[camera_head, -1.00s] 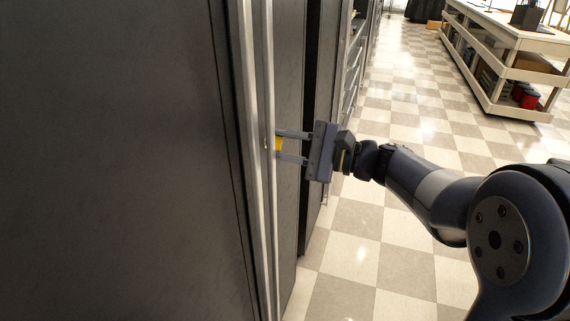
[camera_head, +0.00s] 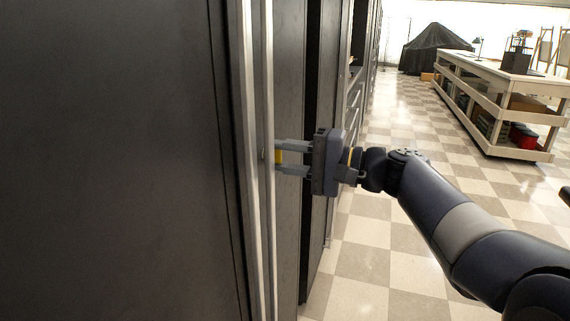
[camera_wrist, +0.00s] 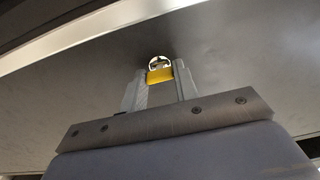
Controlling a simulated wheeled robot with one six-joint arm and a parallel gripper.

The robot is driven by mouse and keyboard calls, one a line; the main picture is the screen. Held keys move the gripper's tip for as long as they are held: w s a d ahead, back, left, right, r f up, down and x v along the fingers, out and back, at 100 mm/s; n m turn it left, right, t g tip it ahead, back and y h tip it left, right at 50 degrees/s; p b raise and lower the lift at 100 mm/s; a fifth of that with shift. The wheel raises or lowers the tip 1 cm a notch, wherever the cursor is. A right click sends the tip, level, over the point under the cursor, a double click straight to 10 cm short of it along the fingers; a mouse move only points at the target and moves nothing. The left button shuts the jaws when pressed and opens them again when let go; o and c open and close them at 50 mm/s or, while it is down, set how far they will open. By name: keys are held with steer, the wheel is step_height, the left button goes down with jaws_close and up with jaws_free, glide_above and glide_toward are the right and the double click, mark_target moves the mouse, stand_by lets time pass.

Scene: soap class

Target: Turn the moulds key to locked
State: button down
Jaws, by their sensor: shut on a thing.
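The key has a yellow head (camera_wrist: 160,76) and sits at a round metal lock (camera_wrist: 158,62) on a dark cabinet face in the wrist view. In the head view a bit of the yellow key (camera_head: 279,157) shows between the fingertips, beside the pale metal edge strip. My gripper (camera_head: 280,158) reaches in from the right and is shut on the key, with one finger on each side of it. It also shows in the wrist view (camera_wrist: 159,82). The lock's markings are too small to read, so I cannot tell which position the key is in.
Dark cabinet panels (camera_head: 110,160) fill the left side, with pale vertical metal strips (camera_head: 257,230) along their edges. A pale workbench with shelves (camera_head: 500,85) stands at the back right. A black-draped shape (camera_head: 436,50) stands far back. The checkered floor (camera_head: 385,220) between is clear.

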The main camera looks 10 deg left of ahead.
stand_by(0.4)
steer(key=c, duration=1.1)
jaws_free()
steer(key=d, duration=0.7)
steer(key=s+d+p, duration=0.1)
steer(key=d, duration=0.2)
steer(key=shift+d, duration=0.4)
steer(key=shift+a, duration=0.1)
steer(key=a, duration=0.7)
steer(key=w+a, duration=0.1)
steer(key=a, duration=0.2)
steer(key=shift+a+b, duration=0.35)
steer(key=shift+b, duration=0.05)
steer(key=shift+d, duration=0.15)
